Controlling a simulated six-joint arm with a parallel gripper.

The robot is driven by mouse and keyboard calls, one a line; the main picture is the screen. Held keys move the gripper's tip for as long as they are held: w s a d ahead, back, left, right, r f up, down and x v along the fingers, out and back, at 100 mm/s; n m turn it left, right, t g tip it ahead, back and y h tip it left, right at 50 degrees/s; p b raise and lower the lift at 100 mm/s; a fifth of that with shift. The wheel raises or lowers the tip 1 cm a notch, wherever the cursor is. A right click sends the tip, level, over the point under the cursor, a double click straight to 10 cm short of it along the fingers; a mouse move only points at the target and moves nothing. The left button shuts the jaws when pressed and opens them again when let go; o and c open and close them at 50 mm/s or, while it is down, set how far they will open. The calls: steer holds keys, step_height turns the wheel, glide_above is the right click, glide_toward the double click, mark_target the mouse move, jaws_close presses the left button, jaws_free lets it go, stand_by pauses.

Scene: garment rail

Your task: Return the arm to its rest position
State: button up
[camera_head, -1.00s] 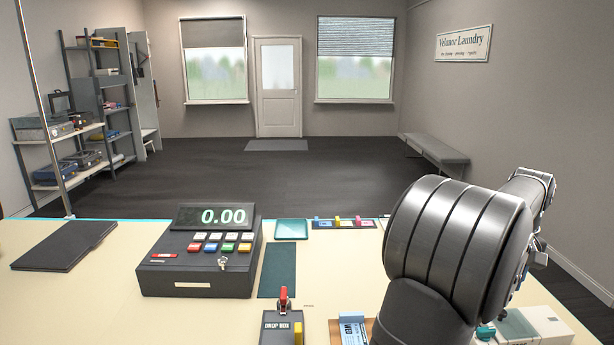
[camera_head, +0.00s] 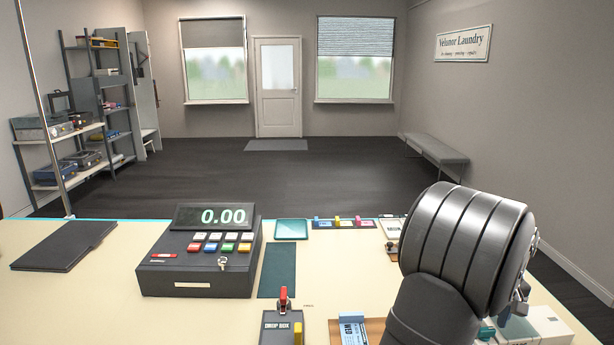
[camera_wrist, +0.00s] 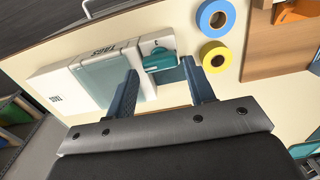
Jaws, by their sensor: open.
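My gripper (camera_wrist: 162,88) shows in the wrist view with its two dark blue fingers spread apart and nothing between them in its grasp. It is above the counter's right part, over a white box marked TAGS (camera_wrist: 92,75) and a teal-handled item (camera_wrist: 160,60). In the head view my large dark arm joint fills the right side of the counter, and the gripper itself is hidden behind or below it.
A cash register (camera_head: 200,258) reading 0.00 stands on the counter (camera_head: 335,265). Blue (camera_wrist: 216,18) and yellow (camera_wrist: 216,56) tape rolls lie near my gripper.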

step_height(320, 180, down, 2)
steer(key=shift+f, duration=0.1)
steer(key=n, duration=0.3)
steer(key=shift+n, duration=0.4)
step_height(320, 180, up, 23)
steer(key=m, duration=0.3)
steer(key=shift+f+m, duration=0.2)
steer(key=shift+m, duration=0.2)
